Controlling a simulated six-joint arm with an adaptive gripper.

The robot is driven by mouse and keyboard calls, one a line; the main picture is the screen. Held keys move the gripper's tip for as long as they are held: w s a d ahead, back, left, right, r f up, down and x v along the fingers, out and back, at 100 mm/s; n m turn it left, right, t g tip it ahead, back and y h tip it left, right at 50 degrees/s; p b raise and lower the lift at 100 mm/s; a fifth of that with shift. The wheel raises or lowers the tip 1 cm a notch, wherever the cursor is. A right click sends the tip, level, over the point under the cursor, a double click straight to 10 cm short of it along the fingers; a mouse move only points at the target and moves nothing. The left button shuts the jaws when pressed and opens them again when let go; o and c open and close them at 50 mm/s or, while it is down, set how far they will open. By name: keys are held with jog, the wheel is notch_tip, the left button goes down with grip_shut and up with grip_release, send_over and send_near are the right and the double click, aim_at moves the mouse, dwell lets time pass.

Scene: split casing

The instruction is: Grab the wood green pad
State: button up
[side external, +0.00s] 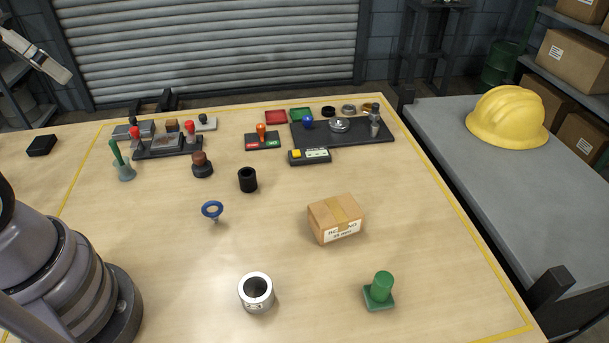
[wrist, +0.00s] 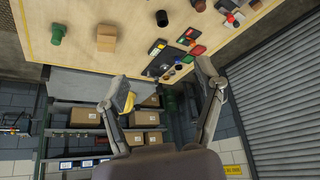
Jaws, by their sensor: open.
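A green piece with a square flat base and an upright round knob (side external: 379,292) stands at the front right of the wooden table. It also shows near the upper left in the wrist view (wrist: 57,34). A separate flat green square (side external: 299,115) lies at the back beside a red one. My gripper (wrist: 162,85) is open and empty in the wrist view, its two fingers wide apart. The green knobbed piece is well away from the fingers, up and to the left of them. I cannot clearly make out my gripper in the side view.
A cardboard box (side external: 336,219) stands behind the green knobbed piece, and a metal ring (side external: 256,292) stands to its left. A blue ring-topped part (side external: 212,210) and a black cylinder (side external: 247,180) stand farther back. Bare table surrounds the green piece. A yellow helmet (side external: 507,117) lies on the grey side bench.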

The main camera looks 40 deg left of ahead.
notch_tip(320, 180, up, 4)
jog(key=w+d+n+g+h, duration=0.2)
jog(key=w+d+n+h, duration=0.45)
jog(key=d, duration=0.45)
jog(key=w+d+n+g+h, duration=0.2)
jog(key=w+d+n+h, duration=0.4)
jog(key=d, duration=0.5)
jog(key=w+d+n+g+h, duration=0.2)
jog(key=w+d+n+h, duration=0.4)
jog(key=d, duration=0.5)
send_near(382, 283)
jog(key=shift+w+d+f+m+y, duration=0.2)
jog(key=shift+d+f, duration=0.1)
jog(key=shift+d, duration=0.3)
jog(key=shift+w+d+f+m+y, duration=0.15)
jog(key=shift+w+d+f, duration=0.15)
jog(key=shift+d, duration=0.35)
jog(key=shift+s+d+f, duration=0.1)
jog(key=shift+d+f, duration=0.15)
jog(key=d, duration=0.7)
jog(key=shift+r, duration=0.15)
grip_shut()
